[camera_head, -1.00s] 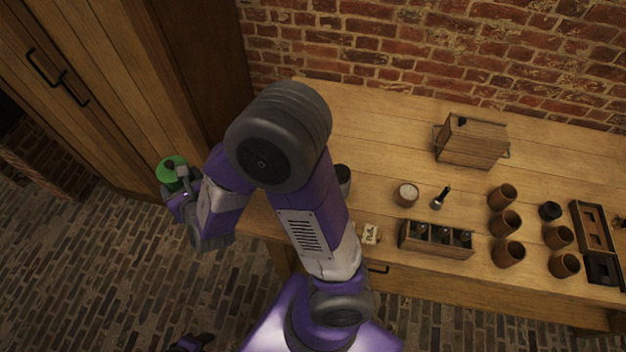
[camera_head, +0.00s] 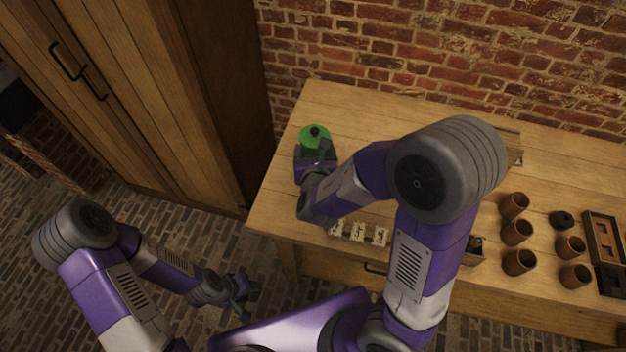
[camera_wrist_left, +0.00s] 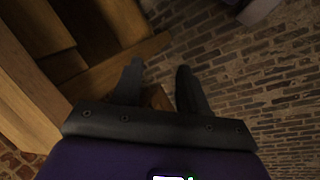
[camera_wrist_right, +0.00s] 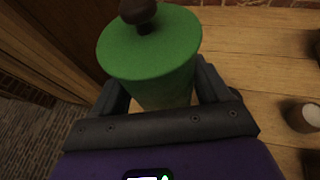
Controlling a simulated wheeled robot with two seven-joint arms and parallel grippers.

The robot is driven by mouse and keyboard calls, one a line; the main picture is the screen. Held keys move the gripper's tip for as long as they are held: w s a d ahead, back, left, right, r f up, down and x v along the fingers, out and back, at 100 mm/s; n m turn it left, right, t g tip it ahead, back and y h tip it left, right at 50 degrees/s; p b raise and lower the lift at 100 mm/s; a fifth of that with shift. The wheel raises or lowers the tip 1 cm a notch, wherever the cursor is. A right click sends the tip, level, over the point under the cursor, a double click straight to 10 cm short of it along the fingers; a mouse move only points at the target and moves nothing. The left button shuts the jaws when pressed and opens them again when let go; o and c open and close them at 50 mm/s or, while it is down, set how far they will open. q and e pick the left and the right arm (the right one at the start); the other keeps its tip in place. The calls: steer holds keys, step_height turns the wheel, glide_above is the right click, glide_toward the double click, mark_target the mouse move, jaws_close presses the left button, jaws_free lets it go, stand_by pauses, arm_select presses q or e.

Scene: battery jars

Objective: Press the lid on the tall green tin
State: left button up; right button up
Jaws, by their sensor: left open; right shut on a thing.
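The tall green tin (camera_head: 314,137) is near the back left corner of the wooden table, with a round green top and a dark brown knob (camera_head: 315,131). My right gripper (camera_wrist_right: 155,80) is shut around its body. In the right wrist view the tin (camera_wrist_right: 160,62) looks upright between the fingers, with the knob (camera_wrist_right: 138,10) on top. I cannot make out a seam between lid and tin, nor whether the base touches the table. My left gripper (camera_head: 246,297) is open and empty over the brick floor, in front of the table; its spread fingers show in the left wrist view (camera_wrist_left: 158,68).
The wooden table (camera_head: 285,195) has bare wood around the tin. Brown cups (camera_head: 516,232), a dark lid-like piece (camera_head: 562,219) and a tray (camera_head: 590,222) stand right. A cabinet (camera_head: 150,110) stands left. My right arm hides mid-table.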

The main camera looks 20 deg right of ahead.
arm_select(q)
steer(key=shift+o, duration=0.7)
steer(key=o, duration=0.7)
step_height(320, 180, down, 4)
steer(key=b, duration=0.3)
steer(key=shift+r, duration=0.25)
arm_select(e)
steer(key=w+f, duration=0.1)
steer(key=f, duration=0.1)
steer(key=w+f, duration=0.2)
steer(key=shift+a+f, duration=0.1)
steer(key=shift+a, duration=0.05)
arm_select(q)
steer(key=shift+o, duration=1.2)
step_height(320, 180, down, 4)
steer(key=b, duration=0.4)
steer(key=shift+f+b, duration=0.15)
steer(key=shift+b, duration=0.2)
arm_select(e)
steer(key=w+a+f, duration=0.1)
steer(key=w+f, duration=0.4)
steer(key=shift+w+f, duration=0.2)
steer(key=shift+f, duration=0.2)
